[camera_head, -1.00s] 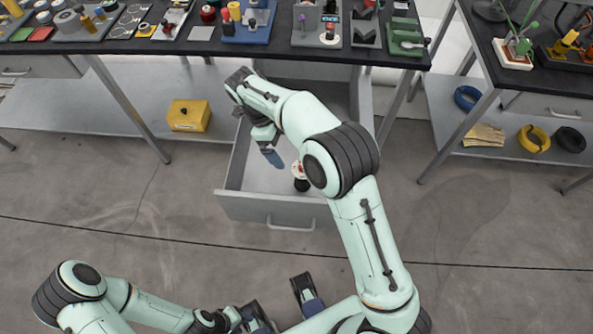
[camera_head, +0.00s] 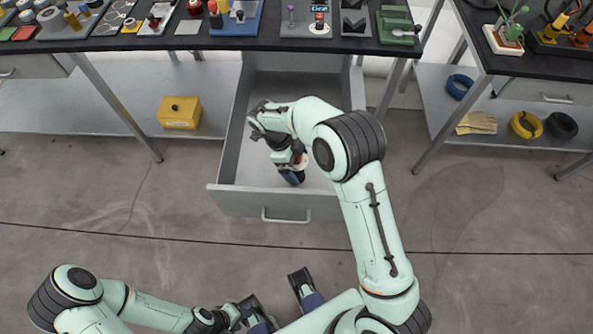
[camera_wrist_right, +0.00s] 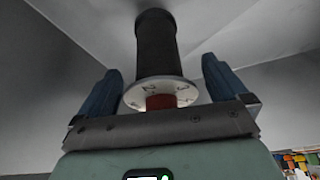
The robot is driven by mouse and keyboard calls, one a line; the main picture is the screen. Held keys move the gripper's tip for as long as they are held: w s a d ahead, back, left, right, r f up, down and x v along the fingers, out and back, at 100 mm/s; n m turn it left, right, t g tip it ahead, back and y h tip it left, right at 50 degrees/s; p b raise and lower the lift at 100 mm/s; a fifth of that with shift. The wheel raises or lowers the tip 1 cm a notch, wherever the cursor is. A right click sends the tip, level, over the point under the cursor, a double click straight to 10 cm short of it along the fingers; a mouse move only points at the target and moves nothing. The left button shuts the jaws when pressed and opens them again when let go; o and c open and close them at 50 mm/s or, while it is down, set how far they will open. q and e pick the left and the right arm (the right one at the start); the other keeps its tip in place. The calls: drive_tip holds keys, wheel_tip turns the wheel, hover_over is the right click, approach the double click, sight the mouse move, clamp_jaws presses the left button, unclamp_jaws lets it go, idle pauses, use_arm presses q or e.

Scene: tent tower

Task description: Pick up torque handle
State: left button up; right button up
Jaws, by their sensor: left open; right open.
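The torque handle (camera_wrist_right: 157,45) shows in the right wrist view as a black cylinder with a white numbered disc and a red end. It lies in the open grey drawer and is mostly hidden by my right gripper in the head view. My right gripper (camera_wrist_right: 162,80) is open, with one blue finger on each side of the disc and red end; contact cannot be told. It also shows inside the drawer in the head view (camera_head: 292,170). My left gripper (camera_head: 278,301) is open and empty above the floor at the bottom.
The open drawer (camera_head: 232,150) has raised walls around my right gripper. The black tabletop (camera_head: 150,43) above it holds many small parts. A yellow box (camera_head: 180,112) sits on the lower shelf. A second table with rings and gloves stands at right. The floor in front is clear.

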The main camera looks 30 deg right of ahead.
drive_tip(key=c, duration=1.8)
